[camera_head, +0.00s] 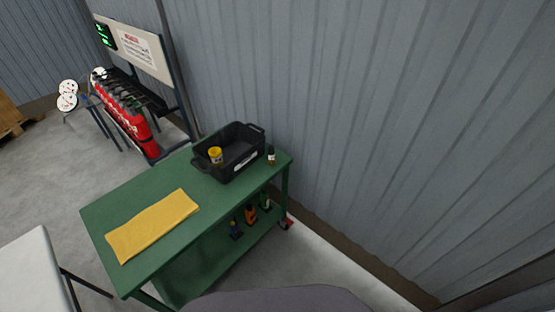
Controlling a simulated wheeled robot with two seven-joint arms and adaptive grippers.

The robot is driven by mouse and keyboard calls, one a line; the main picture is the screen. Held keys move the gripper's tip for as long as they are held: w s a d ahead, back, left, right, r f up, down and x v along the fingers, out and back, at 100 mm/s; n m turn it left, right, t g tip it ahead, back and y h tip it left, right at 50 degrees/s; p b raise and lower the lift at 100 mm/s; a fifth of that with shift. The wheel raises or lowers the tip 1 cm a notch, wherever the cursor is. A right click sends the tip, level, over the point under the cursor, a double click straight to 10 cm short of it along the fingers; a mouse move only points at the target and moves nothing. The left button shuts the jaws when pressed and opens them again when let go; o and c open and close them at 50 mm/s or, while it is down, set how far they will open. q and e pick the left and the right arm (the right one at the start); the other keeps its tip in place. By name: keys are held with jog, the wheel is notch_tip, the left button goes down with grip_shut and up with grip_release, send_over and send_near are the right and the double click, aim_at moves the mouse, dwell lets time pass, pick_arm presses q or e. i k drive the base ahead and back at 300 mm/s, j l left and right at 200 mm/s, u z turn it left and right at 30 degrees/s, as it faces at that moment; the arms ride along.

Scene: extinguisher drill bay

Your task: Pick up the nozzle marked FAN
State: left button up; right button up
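No nozzle marked FAN can be made out in the head view. A black bin (229,153) with handles and a white label stands at the far end of the green cart (115,204). A yellow object (215,155) shows at the bin's near left side; I cannot tell if it is a nozzle. A small dark bottle (271,155) with a pale label stands on the cart right of the bin. The bin's inside is mostly dark. Neither of my grippers is in view.
A yellow cloth (152,225) lies on the cart's near left. Several bottles (250,214) stand on its lower shelf. Red extinguishers (126,117) stand in a rack behind. A white table (30,275) is at lower left. A corrugated wall (380,120) borders the right.

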aim_at(272, 161)
jog(key=j+z, duration=0.3)
jog(key=z, duration=0.15)
jog(key=k+j+z, duration=0.15)
jog(key=z, duration=0.25)
jog(key=j, duration=0.1)
